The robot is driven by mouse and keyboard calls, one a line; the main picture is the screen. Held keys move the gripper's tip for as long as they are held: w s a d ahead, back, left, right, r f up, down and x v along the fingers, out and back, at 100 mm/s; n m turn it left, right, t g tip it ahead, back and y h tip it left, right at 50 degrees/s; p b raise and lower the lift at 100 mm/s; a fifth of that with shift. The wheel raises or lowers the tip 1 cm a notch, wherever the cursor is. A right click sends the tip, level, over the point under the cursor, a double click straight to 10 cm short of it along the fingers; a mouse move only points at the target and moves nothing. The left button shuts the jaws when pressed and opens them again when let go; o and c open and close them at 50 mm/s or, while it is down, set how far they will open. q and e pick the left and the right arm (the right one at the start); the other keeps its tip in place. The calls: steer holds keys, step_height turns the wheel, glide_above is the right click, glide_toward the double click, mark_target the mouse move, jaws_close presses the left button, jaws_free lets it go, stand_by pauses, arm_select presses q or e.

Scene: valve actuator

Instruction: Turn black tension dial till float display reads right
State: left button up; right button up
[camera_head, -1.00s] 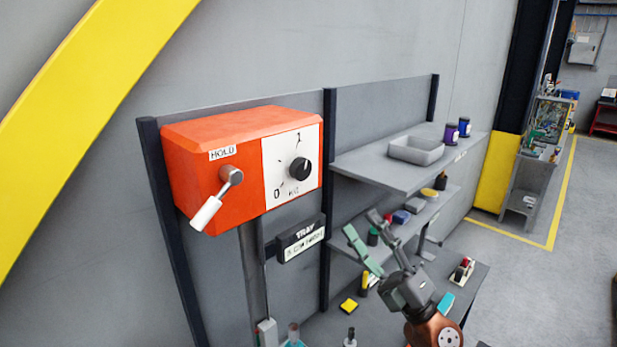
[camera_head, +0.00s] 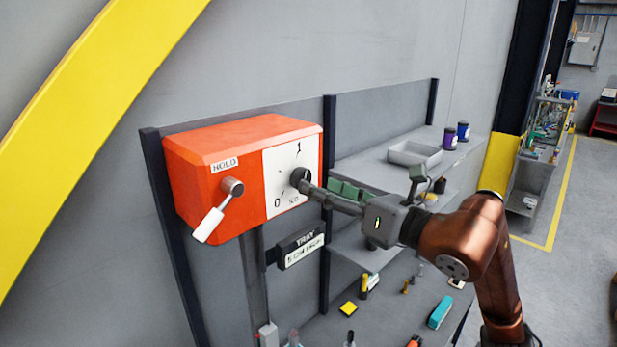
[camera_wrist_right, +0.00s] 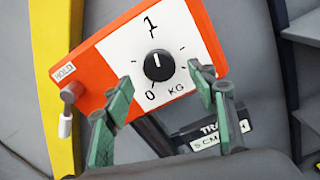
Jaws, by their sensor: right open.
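The black dial (camera_head: 300,179) sits on the white scale plate (camera_head: 280,196) of an orange box (camera_head: 212,160). The plate carries the marks 0, 1 and KG. In the right wrist view the dial (camera_wrist_right: 159,65) has a white pointer line aimed up, near the 1. My right gripper (camera_head: 312,188) reaches in from the right beside the dial. In the wrist view its green fingers (camera_wrist_right: 160,88) are spread apart, below and either side of the dial, with nothing between them. My left gripper is not in view.
A HOLD lever with a white handle (camera_head: 208,225) sticks out of the box left of the dial. Shelves (camera_head: 365,169) with a grey bin (camera_head: 415,153) stand to the right. Small items lie on the bench below.

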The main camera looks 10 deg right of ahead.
mark_target(299, 178)
steer(key=shift+p+x, duration=0.7)
steer(key=shift+x, duration=1.6)
steer(key=shift+s, duration=0.1)
steer(key=shift+c, duration=0.2)
